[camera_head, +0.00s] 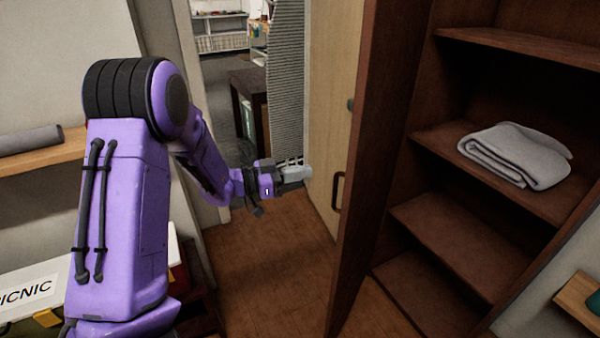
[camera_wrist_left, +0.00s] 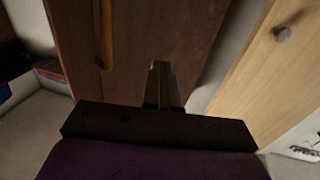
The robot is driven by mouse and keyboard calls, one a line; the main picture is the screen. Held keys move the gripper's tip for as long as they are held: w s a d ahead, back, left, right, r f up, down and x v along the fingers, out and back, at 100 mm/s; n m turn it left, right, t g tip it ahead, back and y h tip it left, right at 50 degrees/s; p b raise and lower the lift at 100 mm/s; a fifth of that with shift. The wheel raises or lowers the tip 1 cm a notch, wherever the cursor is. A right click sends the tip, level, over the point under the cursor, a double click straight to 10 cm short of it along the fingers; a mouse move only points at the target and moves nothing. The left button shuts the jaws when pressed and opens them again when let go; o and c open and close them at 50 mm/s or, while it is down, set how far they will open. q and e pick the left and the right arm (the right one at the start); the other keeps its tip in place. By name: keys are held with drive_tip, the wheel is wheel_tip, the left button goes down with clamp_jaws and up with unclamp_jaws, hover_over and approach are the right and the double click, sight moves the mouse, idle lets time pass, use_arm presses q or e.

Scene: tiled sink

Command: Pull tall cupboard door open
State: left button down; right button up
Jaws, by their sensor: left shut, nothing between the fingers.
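The tall cupboard door (camera_head: 375,150) is dark brown and stands swung open, seen nearly edge-on in the head view. Its bar handle (camera_head: 337,191) is on the outer face, toward the left. The handle also shows at the top left of the left wrist view (camera_wrist_left: 106,36), against the brown door face (camera_wrist_left: 190,35). My left gripper (camera_head: 308,172) is shut and empty, left of the handle and apart from it. In the left wrist view its closed fingers (camera_wrist_left: 160,72) are in front of the door face, right of the handle. My right gripper is not in view.
The open cupboard has brown shelves (camera_head: 455,235) and a folded grey towel (camera_head: 515,153) on one. A light wooden room door (camera_head: 332,95) with a round knob (camera_wrist_left: 282,33) stands behind the cupboard door. Wooden floor (camera_head: 265,265) is clear below my left gripper. A PICNIC box (camera_head: 30,290) is at lower left.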

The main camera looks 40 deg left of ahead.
use_arm(q)
drive_tip(key=c, duration=1.2)
unclamp_jaws()
drive_tip(key=b+v, duration=0.2)
drive_tip(key=v, duration=0.8)
drive_tip(key=shift+s+a, duration=0.15)
drive_tip(key=shift+s, duration=0.1)
